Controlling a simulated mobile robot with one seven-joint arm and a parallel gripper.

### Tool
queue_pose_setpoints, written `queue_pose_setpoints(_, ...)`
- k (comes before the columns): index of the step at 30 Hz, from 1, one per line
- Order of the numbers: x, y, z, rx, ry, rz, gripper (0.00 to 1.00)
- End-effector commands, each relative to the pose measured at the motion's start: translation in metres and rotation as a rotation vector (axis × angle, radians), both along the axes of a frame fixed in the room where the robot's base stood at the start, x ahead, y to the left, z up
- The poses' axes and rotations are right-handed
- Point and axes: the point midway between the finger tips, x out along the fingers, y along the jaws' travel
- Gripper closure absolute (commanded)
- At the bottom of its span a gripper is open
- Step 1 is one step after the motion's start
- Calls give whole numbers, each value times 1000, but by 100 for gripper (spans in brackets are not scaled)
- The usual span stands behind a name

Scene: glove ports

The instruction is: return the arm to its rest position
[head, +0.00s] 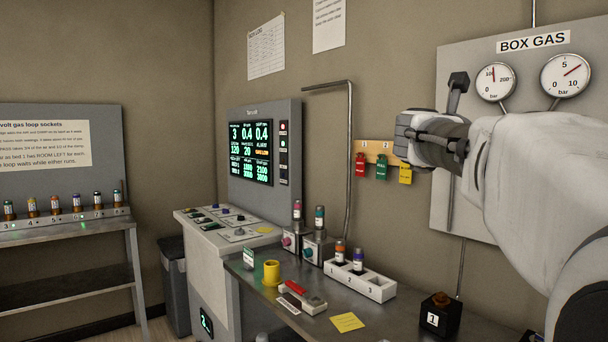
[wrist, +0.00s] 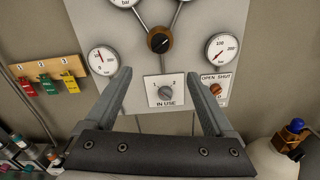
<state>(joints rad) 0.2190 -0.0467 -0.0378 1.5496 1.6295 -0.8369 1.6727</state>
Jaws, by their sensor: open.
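My arm (head: 535,165) reaches in from the right in the head view, raised in front of the box gas panel (head: 455,210). My gripper (head: 457,85) is partly hidden by its own wrist there, with one dark finger showing. In the wrist view my gripper (wrist: 158,76) has its two fingers wide apart and nothing between them. It faces the panel, with the in-use selector (wrist: 166,93) seen between the fingers. A brown-rimmed knob (wrist: 159,40) is above that selector, and the open/shut knob (wrist: 215,89) is beside the right finger. Contact with the panel cannot be told.
Gauges (head: 495,82) sit on the panel. Red, green and yellow tags (head: 381,166) hang left of my gripper. Below are a bench (head: 375,320) with a white vial rack (head: 360,281), a yellow cup (head: 271,272) and a control console (head: 265,155). A blue-topped bottle (wrist: 290,135) is lower right.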

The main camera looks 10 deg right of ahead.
Motion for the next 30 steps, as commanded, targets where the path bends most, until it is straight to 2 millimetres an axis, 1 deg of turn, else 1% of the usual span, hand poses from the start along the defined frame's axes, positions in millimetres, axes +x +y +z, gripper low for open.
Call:
queue_pose_setpoints(2,1,3,4,-22,19,17,12)
queue_pose_setpoints(4,5,13,12,-83,70,64,12)
queue_pose_setpoints(5,7,20,17,-123,103,96,12)
queue_pose_setpoints(7,14,41,30,-254,211,188,12)
queue_pose_setpoints(8,17,53,34,-325,268,235,12)
queue_pose_setpoints(10,23,88,41,-513,416,354,12)
queue_pose_setpoints(11,25,103,41,-599,481,404,12)
queue_pose_setpoints(12,27,124,38,-715,568,469,12)
queue_pose_setpoints(14,26,156,30,-893,695,562,12)
queue_pose_setpoints(15,23,177,22,-1015,778,624,12)
queue_pose_setpoints(17,17,208,4,-1202,902,715,12)
queue_pose_setpoints(18,9,227,-9,-1331,982,773,12)
queue_pose_setpoints(20,-5,253,-34,-1526,1096,859,12)
queue_pose_setpoints(21,-16,268,-52,-1657,1169,917,12)
queue_pose_setpoints(23,-38,287,-81,-1860,1271,1002,12)
queue_pose_setpoints(24,-54,297,-102,-1996,1335,1061,12)
queue_pose_setpoints(26,-81,307,-133,-2202,1422,1149,12)
queue_pose_setpoints(27,-100,311,-153,-2335,1472,1207,12)
queue_pose_setpoints(28,-115,312,-167,-2429,1504,1251,12)
queue_pose_setpoints(29,-128,312,-180,2397,-1457,-1229,12)
queue_pose_setpoints(30,-146,311,-196,2313,-1373,-1184,12)
